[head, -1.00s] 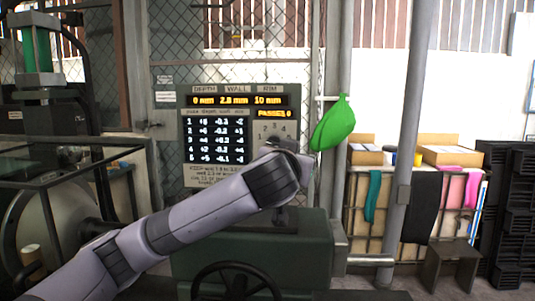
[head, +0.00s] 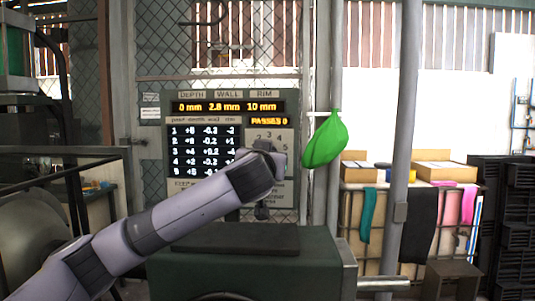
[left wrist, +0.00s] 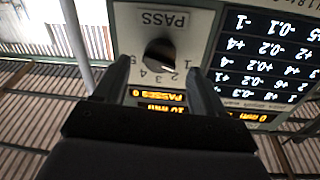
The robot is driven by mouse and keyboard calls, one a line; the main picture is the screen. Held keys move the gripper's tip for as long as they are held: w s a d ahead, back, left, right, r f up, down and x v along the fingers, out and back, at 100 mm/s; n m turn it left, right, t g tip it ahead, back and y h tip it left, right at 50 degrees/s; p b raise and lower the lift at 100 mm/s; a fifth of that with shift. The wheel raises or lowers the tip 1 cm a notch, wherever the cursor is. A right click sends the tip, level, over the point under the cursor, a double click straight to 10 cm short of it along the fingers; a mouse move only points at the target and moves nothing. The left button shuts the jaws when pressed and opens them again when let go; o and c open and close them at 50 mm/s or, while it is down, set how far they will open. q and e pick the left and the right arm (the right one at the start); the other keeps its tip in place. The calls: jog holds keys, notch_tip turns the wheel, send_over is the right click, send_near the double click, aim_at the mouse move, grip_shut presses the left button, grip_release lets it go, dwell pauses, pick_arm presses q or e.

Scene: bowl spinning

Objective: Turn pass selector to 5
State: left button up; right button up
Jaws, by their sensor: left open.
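The pass selector is a round black knob (left wrist: 160,54) on a pale plate marked PASS, upside down in the left wrist view. Numbers 1 to 5 arc around it, with 1 at right and 5 at left. Its white pointer mark is toward the 1 and 2 side; I cannot tell exactly which. My left gripper (left wrist: 158,70) is open, with one finger on each side of the knob's lower part; contact is unclear. In the head view, my left wrist hides the knob and fingers, and part of the dial plate (head: 270,136) shows above it. My right gripper is not in view.
The panel's orange display (head: 225,107) reads 0 mm, 2.8 mm, 10 mm, and PASSES 0. A green bag (head: 325,139) hangs right of the panel by a grey post (head: 402,150). A green machine body (head: 250,262) stands below.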

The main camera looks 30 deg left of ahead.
pick_arm(q)
jog(key=x, duration=0.3)
jog(key=shift+c, duration=0.3)
jog(key=c, duration=0.9)
jog(key=shift+c, duration=0.2)
